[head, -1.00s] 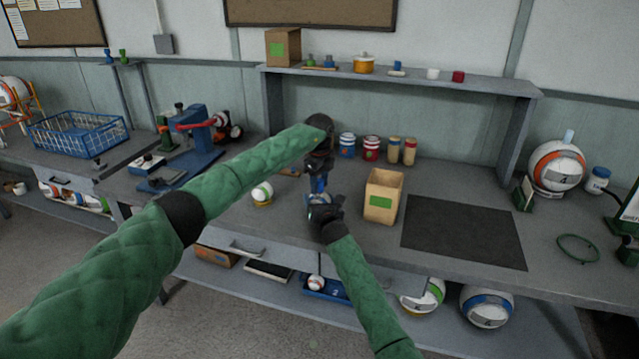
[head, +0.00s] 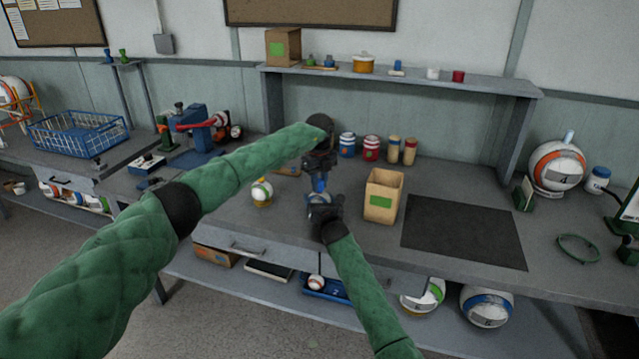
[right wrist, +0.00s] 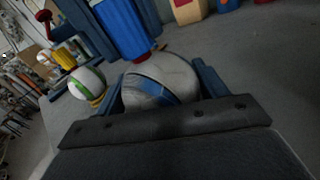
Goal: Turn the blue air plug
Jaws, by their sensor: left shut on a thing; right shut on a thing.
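The blue air plug (head: 319,184) stands upright on top of a small white ball with a blue band. My left gripper (head: 318,176) comes down from above and is shut on the plug. My right gripper (head: 322,203) is shut on the ball from the near side. In the right wrist view the ball (right wrist: 160,82) sits between the two fingers, and the blue plug (right wrist: 124,30) rises from its top. The fingers of my left gripper at the plug are small and dark in the head view, so their exact contact is hard to see.
A white and green ball with a yellow plug (head: 262,191) stands to the left. A cardboard box (head: 383,196) is close on the right, with a dark mat (head: 463,231) beyond it. Several jars stand behind. A blue press (head: 203,130) is at the left.

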